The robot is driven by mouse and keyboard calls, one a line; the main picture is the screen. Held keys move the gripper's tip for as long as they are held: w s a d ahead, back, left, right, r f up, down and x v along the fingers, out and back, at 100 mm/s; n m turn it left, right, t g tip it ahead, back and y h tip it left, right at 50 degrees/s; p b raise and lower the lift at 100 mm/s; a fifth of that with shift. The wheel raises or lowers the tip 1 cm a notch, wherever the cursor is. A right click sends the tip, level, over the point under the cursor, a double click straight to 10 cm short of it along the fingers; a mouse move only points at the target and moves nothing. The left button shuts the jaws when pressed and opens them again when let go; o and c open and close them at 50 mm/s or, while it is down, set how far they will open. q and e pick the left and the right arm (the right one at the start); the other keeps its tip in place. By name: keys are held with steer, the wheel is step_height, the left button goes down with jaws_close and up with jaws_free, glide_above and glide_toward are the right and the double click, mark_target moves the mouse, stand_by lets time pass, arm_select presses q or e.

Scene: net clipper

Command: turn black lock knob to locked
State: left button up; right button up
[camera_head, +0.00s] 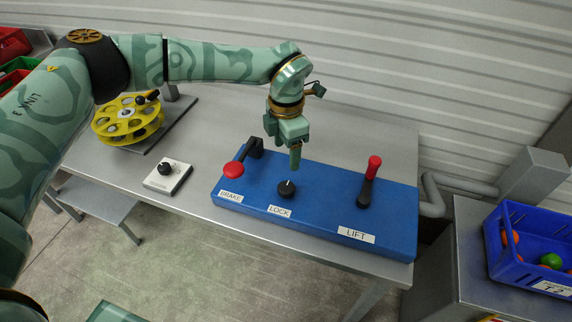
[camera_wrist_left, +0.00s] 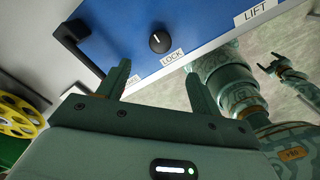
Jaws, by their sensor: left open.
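The black lock knob (camera_head: 286,190) is a round knob on the blue panel (camera_head: 325,222), just above the LOCK label (camera_head: 279,211). Its white mark points away from the label. It also shows in the left wrist view (camera_wrist_left: 160,43), with nothing on it. My left gripper (camera_head: 295,165) hangs fingers-down above the panel, just behind the knob in the head view. In the left wrist view its two fingers (camera_wrist_left: 157,82) are apart and empty. My right gripper (camera_wrist_left: 272,65) shows small at the right there, away from the panel, its fingers looking apart.
The BRAKE lever with a red knob (camera_head: 234,169) stands close left of my left gripper. A small white knob box (camera_head: 168,178) and a yellow reel (camera_head: 128,118) are further left.

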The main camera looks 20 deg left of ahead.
arm_select(q)
step_height(320, 180, up, 3)
steer(key=shift+r, duration=0.15)
stand_by(0.4)
